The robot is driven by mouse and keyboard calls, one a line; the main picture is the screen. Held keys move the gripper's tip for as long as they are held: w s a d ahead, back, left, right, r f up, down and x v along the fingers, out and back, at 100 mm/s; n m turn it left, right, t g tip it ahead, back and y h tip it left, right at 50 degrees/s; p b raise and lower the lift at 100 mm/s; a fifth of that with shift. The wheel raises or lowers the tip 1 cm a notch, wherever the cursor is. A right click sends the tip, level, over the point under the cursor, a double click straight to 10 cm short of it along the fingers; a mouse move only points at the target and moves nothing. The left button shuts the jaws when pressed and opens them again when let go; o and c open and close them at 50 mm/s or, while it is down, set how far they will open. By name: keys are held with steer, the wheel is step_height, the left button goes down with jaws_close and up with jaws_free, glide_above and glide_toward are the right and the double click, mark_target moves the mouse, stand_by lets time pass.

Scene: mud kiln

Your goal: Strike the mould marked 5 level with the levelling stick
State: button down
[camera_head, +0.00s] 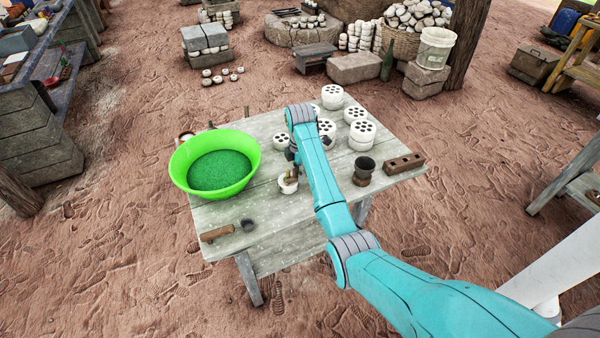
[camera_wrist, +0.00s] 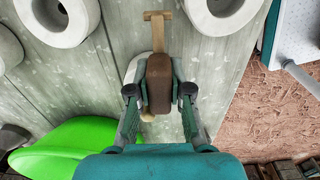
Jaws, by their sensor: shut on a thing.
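My gripper (camera_wrist: 159,97) is shut on a brown rounded block (camera_wrist: 159,75), which looks like the grip of the levelling stick. A pale wooden T-shaped piece (camera_wrist: 158,32) shows beyond it; I cannot tell whether the two are joined. A small white mould (camera_head: 287,187) stands on the table under my gripper (camera_head: 292,160). Something tan shows at its top. In the wrist view the mould's white edge (camera_wrist: 131,70) shows beside the block, mostly hidden. No number 5 can be read. Contact between stick and rim cannot be told.
A green basin (camera_head: 246,177) with green grains stands left on the table (camera_head: 310,225). Several white holed cylinders (camera_head: 362,130) stand behind and right. A dark cup (camera_head: 364,170) and a holed brown brick (camera_head: 403,165) are on the right. A brown piece (camera_head: 216,233) lies front left.

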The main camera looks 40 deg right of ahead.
steer(key=shift+s+a, duration=0.15)
steer(key=shift+s, duration=0.4)
steer(key=shift+s+a, duration=0.15)
steer(key=shift+s, duration=0.35)
steer(key=shift+a, duration=0.1)
stand_by(0.6)
